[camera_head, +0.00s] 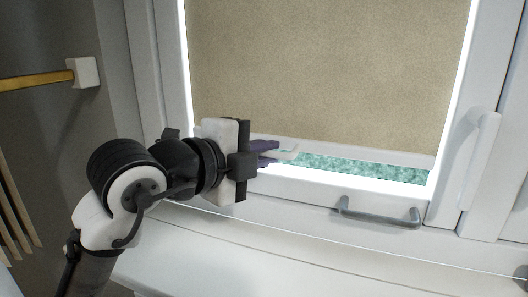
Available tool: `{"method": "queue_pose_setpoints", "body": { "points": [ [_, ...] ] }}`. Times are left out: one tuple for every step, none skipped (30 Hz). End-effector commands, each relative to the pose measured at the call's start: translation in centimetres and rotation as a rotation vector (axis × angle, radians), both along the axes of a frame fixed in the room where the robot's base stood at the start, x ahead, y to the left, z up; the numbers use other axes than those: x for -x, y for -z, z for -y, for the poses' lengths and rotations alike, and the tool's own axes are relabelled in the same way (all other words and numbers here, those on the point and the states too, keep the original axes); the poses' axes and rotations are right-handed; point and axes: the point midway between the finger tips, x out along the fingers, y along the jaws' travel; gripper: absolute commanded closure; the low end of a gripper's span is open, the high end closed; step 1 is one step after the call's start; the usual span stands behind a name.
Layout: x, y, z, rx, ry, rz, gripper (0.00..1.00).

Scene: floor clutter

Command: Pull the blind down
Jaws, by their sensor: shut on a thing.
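The beige blind (325,70) covers most of the window. Its white bottom bar (365,154) hangs a little above the lower window frame, leaving a narrow strip of teal view (350,168) uncovered. My gripper (276,152) is at the left part of the bottom bar. Its purple fingers are shut on a small pale tab (288,155) at the bar. The fingers and my wrist hide the bar's left end, so the exact grip is hard to see.
A grey handle (378,215) sticks out from the frame below the glass. A white window handle (480,155) is at the right. A white sill (270,260) runs below. A gold rail (38,80) is on the left wall.

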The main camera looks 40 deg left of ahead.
Motion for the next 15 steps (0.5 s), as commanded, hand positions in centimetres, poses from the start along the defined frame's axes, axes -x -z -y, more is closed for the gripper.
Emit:
{"method": "queue_pose_setpoints", "body": {
  "points": [
    [0.0,1.4,0.1,0.002,0.003,0.000,1.00],
    [0.0,1.8,0.1,0.000,0.003,-0.001,1.00],
    [0.0,2.2,0.1,0.001,0.004,0.000,1.00],
    [0.0,2.5,0.1,0.002,0.003,0.000,1.00],
    [0.0,2.7,0.0,0.001,0.002,-0.001,1.00],
    [0.0,2.9,0.0,0.002,0.001,-0.002,1.00],
    [0.0,2.9,0.0,0.002,0.001,-0.002,1.00],
    [0.0,2.9,0.0,0.002,0.001,-0.003,1.00],
    [0.0,2.9,0.0,0.002,0.001,-0.005,1.00],
    [0.0,2.9,0.0,0.001,0.001,-0.006,1.00],
    [0.0,2.9,0.0,0.001,0.001,-0.007,1.00],
    [0.0,2.9,0.0,0.002,0.001,-0.008,1.00],
    [0.0,2.9,0.0,0.002,0.001,-0.009,1.00],
    [0.0,3.0,0.0,0.002,0.001,-0.009,1.00],
    [0.0,3.0,0.1,0.002,0.001,-0.010,1.00]
  ]
}}
